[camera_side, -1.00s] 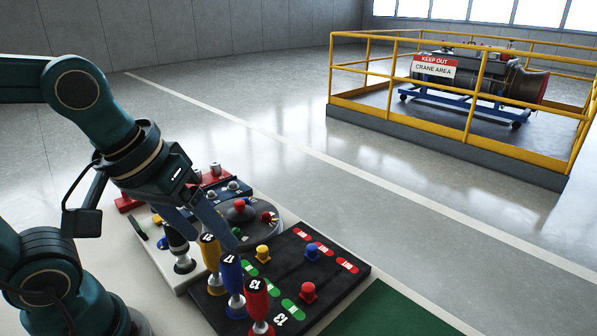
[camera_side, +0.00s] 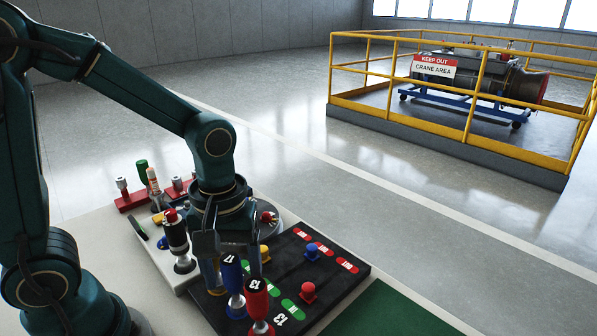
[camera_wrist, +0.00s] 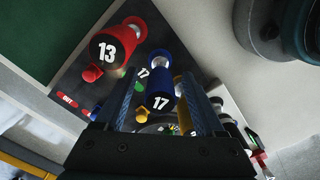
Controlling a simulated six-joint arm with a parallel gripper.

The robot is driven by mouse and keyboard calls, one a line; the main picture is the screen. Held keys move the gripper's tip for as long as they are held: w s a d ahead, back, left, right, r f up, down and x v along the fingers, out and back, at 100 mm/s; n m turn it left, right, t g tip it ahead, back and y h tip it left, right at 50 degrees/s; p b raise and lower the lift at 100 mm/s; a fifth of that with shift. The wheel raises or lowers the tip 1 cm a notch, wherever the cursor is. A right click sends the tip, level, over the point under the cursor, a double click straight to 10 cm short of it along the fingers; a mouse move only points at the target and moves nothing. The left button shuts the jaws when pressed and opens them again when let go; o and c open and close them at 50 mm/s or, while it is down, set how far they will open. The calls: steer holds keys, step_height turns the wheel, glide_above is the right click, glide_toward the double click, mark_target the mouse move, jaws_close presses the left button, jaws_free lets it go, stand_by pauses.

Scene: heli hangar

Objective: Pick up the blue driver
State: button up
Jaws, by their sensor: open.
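The blue driver (camera_side: 232,284), marked 17, stands upright on the black board. It also shows in the wrist view (camera_wrist: 160,78), between the two fingers. My gripper (camera_side: 232,262) points down and is open, with its fingers around the level of the blue handle. In the wrist view my gripper (camera_wrist: 158,105) has one finger on each side of the driver, with no clear contact. The red driver (camera_side: 258,303), marked 13, stands just right of it; it is also in the wrist view (camera_wrist: 118,44). The yellow driver (camera_side: 212,275) stands behind, partly hidden by my gripper.
The black board (camera_side: 335,285) holds red, blue and yellow pegs beside labelled slots. A black-handled tool with a red top (camera_side: 177,238) stands left on a light base. A red rack (camera_side: 130,200) is behind. Railings (camera_side: 470,95) stand far off; the floor between is clear.

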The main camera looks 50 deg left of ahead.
steer(key=shift+f, duration=0.9)
jaws_close()
steer(key=shift+r, duration=0.15)
